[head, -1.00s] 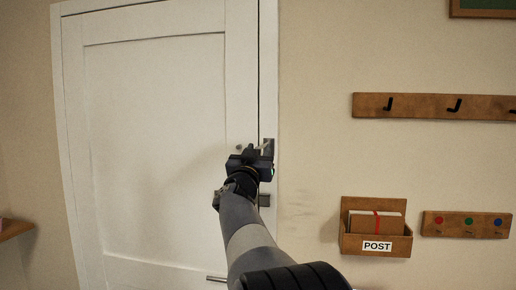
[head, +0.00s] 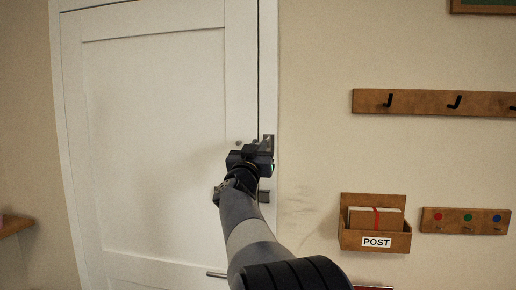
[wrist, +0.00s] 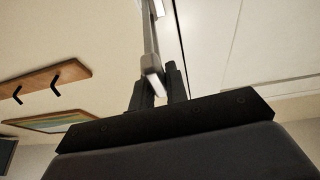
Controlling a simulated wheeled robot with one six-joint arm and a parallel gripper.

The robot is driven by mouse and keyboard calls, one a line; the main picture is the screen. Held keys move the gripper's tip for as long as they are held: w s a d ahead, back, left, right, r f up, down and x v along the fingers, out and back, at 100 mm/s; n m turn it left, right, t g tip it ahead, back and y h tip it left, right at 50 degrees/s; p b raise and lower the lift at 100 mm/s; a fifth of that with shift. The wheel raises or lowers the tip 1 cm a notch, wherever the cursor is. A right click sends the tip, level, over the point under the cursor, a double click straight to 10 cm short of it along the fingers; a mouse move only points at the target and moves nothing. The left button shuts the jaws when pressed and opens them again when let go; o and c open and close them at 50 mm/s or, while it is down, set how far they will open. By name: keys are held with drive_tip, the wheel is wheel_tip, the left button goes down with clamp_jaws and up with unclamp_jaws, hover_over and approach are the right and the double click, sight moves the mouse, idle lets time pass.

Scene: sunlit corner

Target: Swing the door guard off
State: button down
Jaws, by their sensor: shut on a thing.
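The white door (head: 155,130) looks closed in its white frame. The door guard (head: 268,143) is a grey metal fitting at the door's right edge, mostly hidden by my gripper in the head view. My gripper (head: 258,152) is at the guard's height, right in front of it. In the wrist view, the guard's long metal bar (wrist: 149,40) runs down from the top and its end sits between my dark fingers (wrist: 157,92), which are shut on it. A small stud (head: 239,142) shows on the door just left of my gripper.
A dark latch block (head: 264,198) sits below the guard, and a lever handle (head: 217,275) lower on the door. To the right on the wall are a hook rail (head: 425,104), a POST box (head: 394,242) and a board with coloured dots (head: 450,217).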

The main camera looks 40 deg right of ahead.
drive_tip(key=shift+s+d+n+t+y+b, duration=0.65)
drive_tip(key=shift+s+d+t+b, duration=0.2)
drive_tip(key=shift+s+t+b, duration=0.25)
drive_tip(key=shift+w, duration=0.15)
drive_tip(key=c, duration=1.4)
unclamp_jaws()
drive_tip(key=shift+d, duration=0.1)
drive_tip(key=b+v, duration=0.3)
drive_tip(key=v, duration=0.8)
drive_tip(key=shift+r, duration=0.2)
